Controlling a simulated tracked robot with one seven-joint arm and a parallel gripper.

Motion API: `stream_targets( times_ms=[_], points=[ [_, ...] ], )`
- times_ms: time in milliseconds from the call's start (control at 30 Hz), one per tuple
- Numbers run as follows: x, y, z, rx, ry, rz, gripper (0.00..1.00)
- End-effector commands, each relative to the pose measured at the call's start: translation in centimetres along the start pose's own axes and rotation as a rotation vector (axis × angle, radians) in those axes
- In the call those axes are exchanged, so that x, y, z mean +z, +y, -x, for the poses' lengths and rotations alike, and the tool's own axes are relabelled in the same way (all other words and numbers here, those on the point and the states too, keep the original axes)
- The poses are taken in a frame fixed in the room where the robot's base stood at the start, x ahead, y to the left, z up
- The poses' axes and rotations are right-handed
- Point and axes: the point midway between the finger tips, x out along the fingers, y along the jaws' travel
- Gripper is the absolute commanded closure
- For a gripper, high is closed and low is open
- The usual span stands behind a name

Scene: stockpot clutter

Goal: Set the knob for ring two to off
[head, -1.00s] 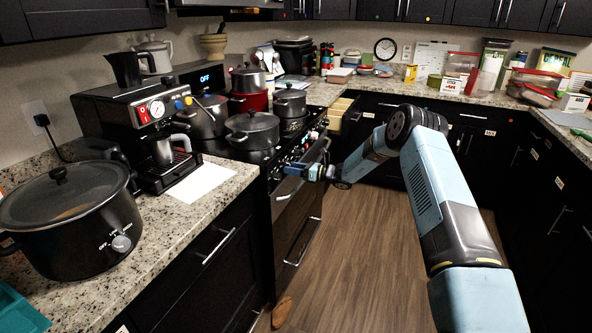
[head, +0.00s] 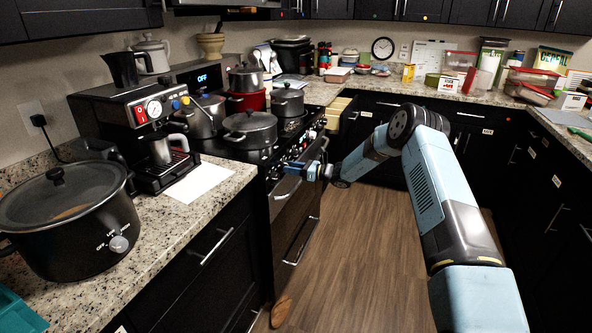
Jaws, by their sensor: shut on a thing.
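The stove (head: 262,214) stands left of the middle, with a row of small silver knobs (head: 275,174) along its front panel. My gripper (head: 297,167) reaches in from the right, at this panel, and is shut on one of the knobs. The held knob is hidden by the jaws. I cannot tell from this view which ring it belongs to or where its pointer stands. The ring markings are too small to read. The stove's rear display (head: 202,78) reads OFF.
Several pots crowd the stove top, a dark lidded pot (head: 249,129) nearest the panel. The oven handle (head: 290,187) runs just below my gripper. A coffee machine (head: 135,125) and a slow cooker (head: 66,215) with its own knob stand left.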

Motion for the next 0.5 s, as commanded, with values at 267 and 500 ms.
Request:
stream_targets(
  times_ms=[267,500],
  points=[
    [0.2,0.49,-0.59,0.007,0.008,0.226,0.88],
    [0.25,0.6,-0.65,0.006,0.02,0.421,0.88]
  ],
)
